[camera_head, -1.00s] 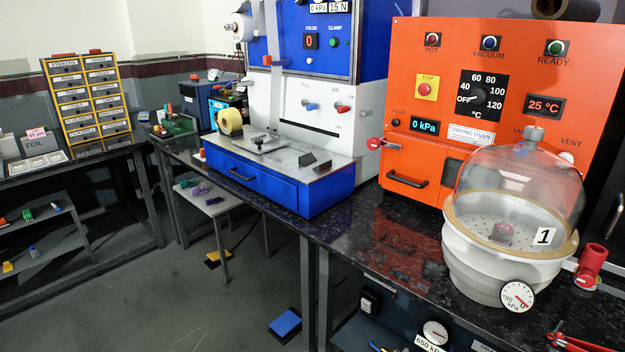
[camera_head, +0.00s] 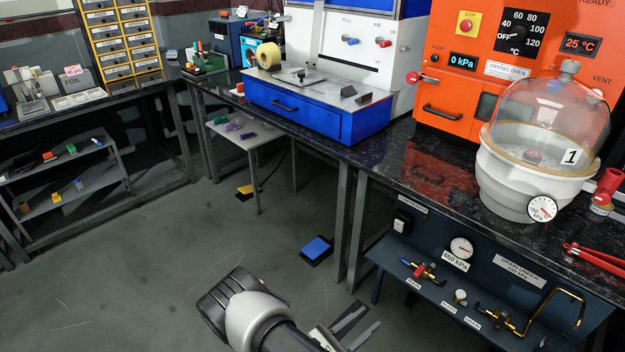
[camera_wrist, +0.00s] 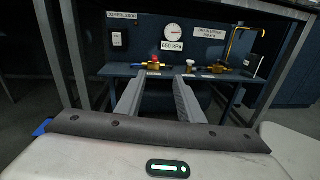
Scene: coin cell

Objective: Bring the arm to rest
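My gripper (camera_head: 350,328) is low at the bottom centre of the head view, over the grey floor in front of the dark bench. Its two fingers stand apart with nothing between them. In the wrist view my gripper (camera_wrist: 158,97) also shows open and empty. Its fingers point toward the blue shelf under the bench, with a gap of floor before it. My arm shows in part; the rest is outside the picture.
The blue under-bench shelf (camera_head: 375,253) holds valves and a pressure gauge (camera_head: 461,247). A glass-domed vessel (camera_head: 545,120) stands on the bench (camera_head: 400,165) by the orange oven (camera_head: 445,95). A blue pedal (camera_head: 317,249) lies on the floor. The floor (camera_head: 150,270) at left is clear.

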